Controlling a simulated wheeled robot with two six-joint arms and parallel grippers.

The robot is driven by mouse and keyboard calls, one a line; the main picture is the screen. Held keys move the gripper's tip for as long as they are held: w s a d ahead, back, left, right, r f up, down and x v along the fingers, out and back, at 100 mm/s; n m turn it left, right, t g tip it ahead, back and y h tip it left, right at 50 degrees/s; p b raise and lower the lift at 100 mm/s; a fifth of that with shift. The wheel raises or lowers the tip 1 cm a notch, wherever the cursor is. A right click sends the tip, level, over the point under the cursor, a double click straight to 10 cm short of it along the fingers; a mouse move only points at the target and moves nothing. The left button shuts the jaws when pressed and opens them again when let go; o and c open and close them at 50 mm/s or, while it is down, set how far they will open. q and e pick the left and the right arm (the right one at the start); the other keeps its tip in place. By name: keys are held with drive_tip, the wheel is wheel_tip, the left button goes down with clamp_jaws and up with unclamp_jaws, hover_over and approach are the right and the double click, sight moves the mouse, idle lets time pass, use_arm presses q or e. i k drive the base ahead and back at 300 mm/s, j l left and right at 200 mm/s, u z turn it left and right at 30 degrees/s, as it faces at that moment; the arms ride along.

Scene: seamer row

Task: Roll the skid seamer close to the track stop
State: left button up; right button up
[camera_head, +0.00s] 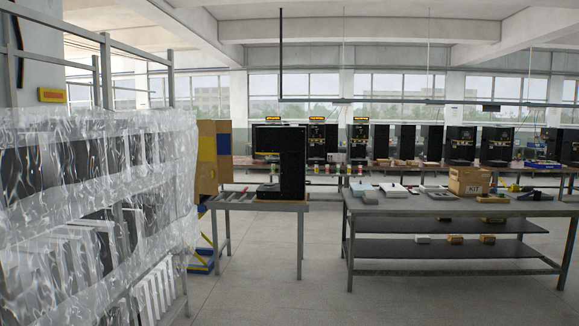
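A black seamer (279,155), a boxy machine with an open front on its left side, stands upright on a grey metal roller track (231,205) in the middle of the view. It sits toward the right end of the track, and bare track shows to its left. I cannot pick out the track stop at this distance. Neither of my grippers is in view.
A plastic-wrapped rack (95,200) fills the left. A workbench (395,210) with a KIT box (469,181) stands on the right. More black machines (460,145) line a far bench. Grey floor (270,290) is clear in front.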

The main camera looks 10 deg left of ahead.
sight(286, 144)
drive_tip(key=i+z, duration=0.2)
drive_tip(key=i, duration=3.75)
drive_tip(key=l, duration=0.1)
